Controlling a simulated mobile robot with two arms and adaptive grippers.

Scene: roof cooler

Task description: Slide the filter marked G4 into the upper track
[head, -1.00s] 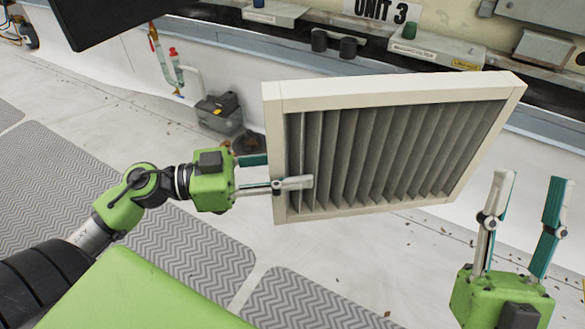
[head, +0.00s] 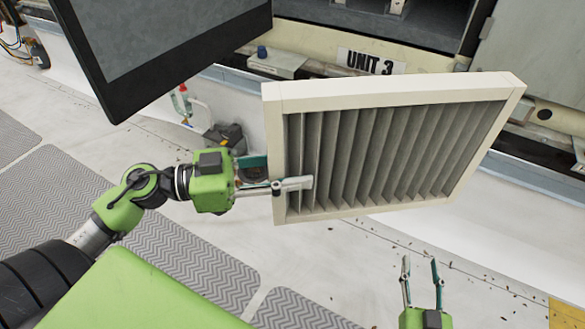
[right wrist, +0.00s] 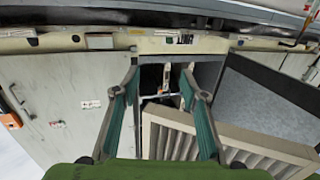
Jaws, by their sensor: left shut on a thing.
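The filter (head: 395,150) is a pale-framed panel with grey pleats, held up and slightly tilted in the head view. No G4 mark is readable on it. My left gripper (head: 284,172) is shut on its left edge, one finger in front of the pleats. A pale-framed pleated panel, apparently the filter (right wrist: 232,135), also shows low in the right wrist view. My right gripper (head: 421,262) is open and empty, below the filter and apart from it; its fingers show in the right wrist view (right wrist: 162,82). The upper track cannot be made out; the filter hides part of the unit.
The cabinet labelled UNIT 3 (head: 371,62) stands behind the filter, with a dark opening (head: 425,22) above the label. A dark-framed grey panel (head: 165,40) juts in at upper left. Pipes with a red cap (head: 183,98) stand left. Mats (head: 70,195) lie on the floor.

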